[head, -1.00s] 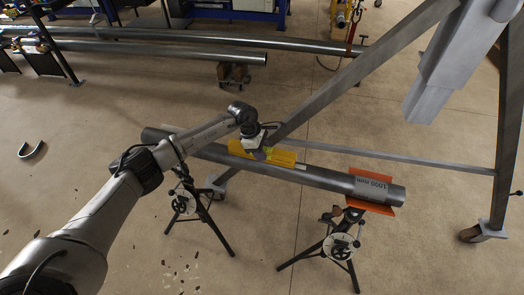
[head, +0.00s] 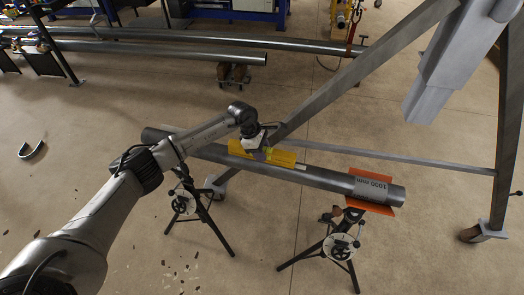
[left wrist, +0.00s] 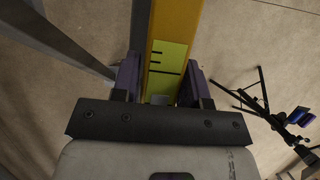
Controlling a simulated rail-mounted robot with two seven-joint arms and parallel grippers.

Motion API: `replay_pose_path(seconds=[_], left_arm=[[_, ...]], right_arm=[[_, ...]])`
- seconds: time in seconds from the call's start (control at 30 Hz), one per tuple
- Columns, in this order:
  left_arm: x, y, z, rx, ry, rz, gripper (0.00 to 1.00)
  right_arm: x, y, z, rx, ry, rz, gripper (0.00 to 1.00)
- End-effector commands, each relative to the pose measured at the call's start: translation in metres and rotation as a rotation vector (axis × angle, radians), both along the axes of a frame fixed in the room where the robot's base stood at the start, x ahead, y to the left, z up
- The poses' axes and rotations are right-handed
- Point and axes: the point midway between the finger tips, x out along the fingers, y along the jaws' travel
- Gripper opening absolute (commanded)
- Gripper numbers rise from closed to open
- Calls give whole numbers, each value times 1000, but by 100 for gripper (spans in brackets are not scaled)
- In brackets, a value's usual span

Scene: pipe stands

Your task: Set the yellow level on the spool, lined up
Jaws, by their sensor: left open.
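The yellow level (head: 283,157) lies along the top of the grey pipe spool (head: 320,178), roughly in line with it. My left gripper (head: 260,153) is over the level's middle and covers part of it. In the left wrist view the level (left wrist: 176,20) passes between the two fingers of my left gripper (left wrist: 162,82), which is open around it. Its yellow-green vial window with black lines shows there. Whether the level rests fully on the spool is hard to tell. My right gripper is not in view.
The spool rests on two black tripod stands (head: 190,200) (head: 341,245), with an orange piece (head: 378,208) under its right end. A grey steel frame (head: 350,88) with slanted legs stands close behind. Long pipes (head: 160,50) lie farther back.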

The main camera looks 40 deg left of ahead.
Motion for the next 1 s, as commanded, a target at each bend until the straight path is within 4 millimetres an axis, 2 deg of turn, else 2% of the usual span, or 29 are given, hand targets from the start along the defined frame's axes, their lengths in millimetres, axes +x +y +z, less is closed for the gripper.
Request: replay_pose_path(seconds=[0.07,0.3,0.4,0.7,1.0], left_arm=[[0,0,0,0,0,0,40],[0,0,0,0,0,0,63],[0,0,0,0,0,0,70],[0,1,1,1,1,0,70],[-3,6,18,0,0,0,70]], right_arm=[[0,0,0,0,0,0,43],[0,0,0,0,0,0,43],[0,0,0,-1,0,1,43],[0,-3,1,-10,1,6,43],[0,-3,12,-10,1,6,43]])
